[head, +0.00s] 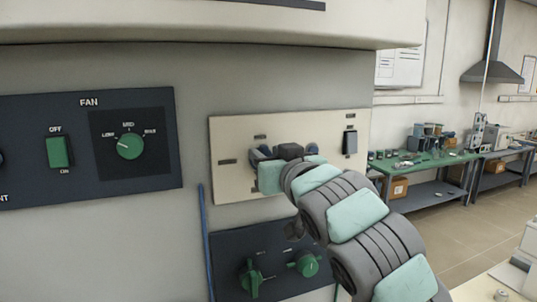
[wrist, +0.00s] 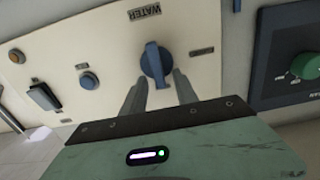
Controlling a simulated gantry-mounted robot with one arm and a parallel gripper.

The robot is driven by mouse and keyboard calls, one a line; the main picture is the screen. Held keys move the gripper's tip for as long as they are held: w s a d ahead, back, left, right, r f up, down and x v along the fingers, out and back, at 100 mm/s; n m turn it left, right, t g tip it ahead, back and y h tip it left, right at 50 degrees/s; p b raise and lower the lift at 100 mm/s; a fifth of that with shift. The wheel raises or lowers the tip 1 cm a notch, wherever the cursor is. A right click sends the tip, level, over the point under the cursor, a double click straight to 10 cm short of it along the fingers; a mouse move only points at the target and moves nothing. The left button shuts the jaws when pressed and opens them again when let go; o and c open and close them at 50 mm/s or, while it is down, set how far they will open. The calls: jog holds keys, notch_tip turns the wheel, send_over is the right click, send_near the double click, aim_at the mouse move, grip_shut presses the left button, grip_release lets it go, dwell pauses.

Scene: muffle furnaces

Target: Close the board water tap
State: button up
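The board water tap is a blue knob with a raised bar handle (wrist: 156,62), under the label WATER in the wrist view. Its bar stands near upright in that view. In the head view the blue tap (head: 261,153) shows only partly at the left of my gripper, on the cream panel (head: 232,180). My gripper (wrist: 160,77) is open; its two grey fingers point at the panel, one on each side of the handle's near end. I cannot tell whether they touch it. In the head view my wrist hides the fingertips.
A dark switch (head: 350,142) and a blue button (wrist: 88,80) share the cream panel. The FAN panel (head: 30,130) is at left. A lower dark panel with green knobs (head: 307,264) lies under my arm. An overhanging hood edge (head: 200,25) is above.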

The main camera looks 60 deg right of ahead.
grip_shut()
jog(key=shift+n, duration=0.3)
dwell(0.5)
jog(key=shift+w+a+f+n, duration=0.25)
jog(key=shift+f+n, duration=0.1)
jog(key=shift+n, duration=2.55)
jog(key=shift+w+a+f+n, duration=0.25)
jog(key=shift+f+n, duration=0.05)
jog(key=shift+n, duration=2.6)
jog(key=shift+w+a+f+n, duration=0.25)
jog(key=shift+f+n, duration=0.1)
jog(key=shift+n, duration=2.55)
